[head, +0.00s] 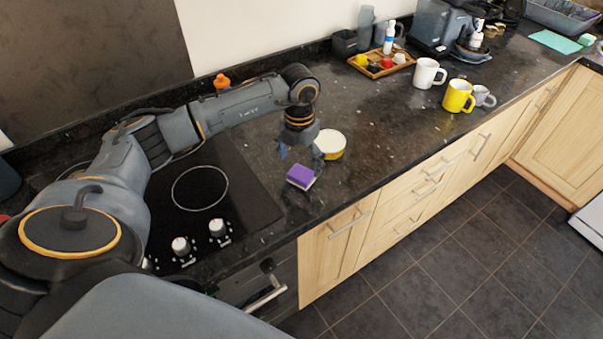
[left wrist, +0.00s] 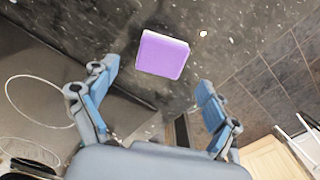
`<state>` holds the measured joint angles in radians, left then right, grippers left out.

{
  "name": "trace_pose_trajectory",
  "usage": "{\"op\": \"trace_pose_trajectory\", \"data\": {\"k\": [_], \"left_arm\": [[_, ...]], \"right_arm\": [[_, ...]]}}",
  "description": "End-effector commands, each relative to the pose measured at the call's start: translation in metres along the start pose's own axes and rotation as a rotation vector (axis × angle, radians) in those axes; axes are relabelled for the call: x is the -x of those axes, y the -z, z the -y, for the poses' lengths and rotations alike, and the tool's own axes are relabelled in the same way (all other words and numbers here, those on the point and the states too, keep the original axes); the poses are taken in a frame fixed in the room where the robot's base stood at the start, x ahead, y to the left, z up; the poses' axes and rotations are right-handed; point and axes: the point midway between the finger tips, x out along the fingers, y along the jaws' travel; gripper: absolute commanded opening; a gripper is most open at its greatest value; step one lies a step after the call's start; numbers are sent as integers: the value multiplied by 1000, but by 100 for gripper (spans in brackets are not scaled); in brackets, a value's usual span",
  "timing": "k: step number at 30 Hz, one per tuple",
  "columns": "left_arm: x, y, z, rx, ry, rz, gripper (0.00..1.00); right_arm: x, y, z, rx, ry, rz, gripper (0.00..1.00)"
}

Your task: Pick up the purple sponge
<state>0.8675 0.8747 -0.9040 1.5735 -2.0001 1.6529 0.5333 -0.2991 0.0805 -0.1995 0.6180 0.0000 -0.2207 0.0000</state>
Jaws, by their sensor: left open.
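The purple sponge (head: 301,174) lies on the dark granite counter, beside the right edge of the cooktop and near the counter's front edge. Its purple top and pale lower side show. In the left wrist view the sponge (left wrist: 163,54) sits ahead of the fingertips, roughly centred between the two fingers. My left gripper (head: 300,156) is open and empty, just above and behind the sponge in the head view; its spread fingers also show in the left wrist view (left wrist: 158,85). My right gripper is in neither view.
A white and yellow round container (head: 330,143) stands close behind the gripper. The black cooktop (head: 228,188) with knobs lies to the left. White (head: 426,73) and yellow (head: 457,96) mugs and a wooden tray (head: 372,70) stand farther back. Counter between is clear.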

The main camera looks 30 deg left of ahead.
Motion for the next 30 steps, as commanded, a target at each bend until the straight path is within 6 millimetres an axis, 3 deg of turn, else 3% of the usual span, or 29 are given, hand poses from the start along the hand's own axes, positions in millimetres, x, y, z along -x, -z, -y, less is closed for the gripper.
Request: {"op": "trace_pose_trajectory", "data": {"k": [4,9,17,23,30], "left_arm": [[-19,0,2,1,0,-6,88],[-40,0,1,-1,0,-3,88],[-43,-1,1,-1,-1,-1,88],[-43,-1,1,-1,0,-1,47],[-43,-1,1,-1,0,-1,41]], "right_arm": [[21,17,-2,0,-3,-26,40],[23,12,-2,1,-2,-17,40],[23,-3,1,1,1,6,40],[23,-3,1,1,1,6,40],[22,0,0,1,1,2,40]]}}
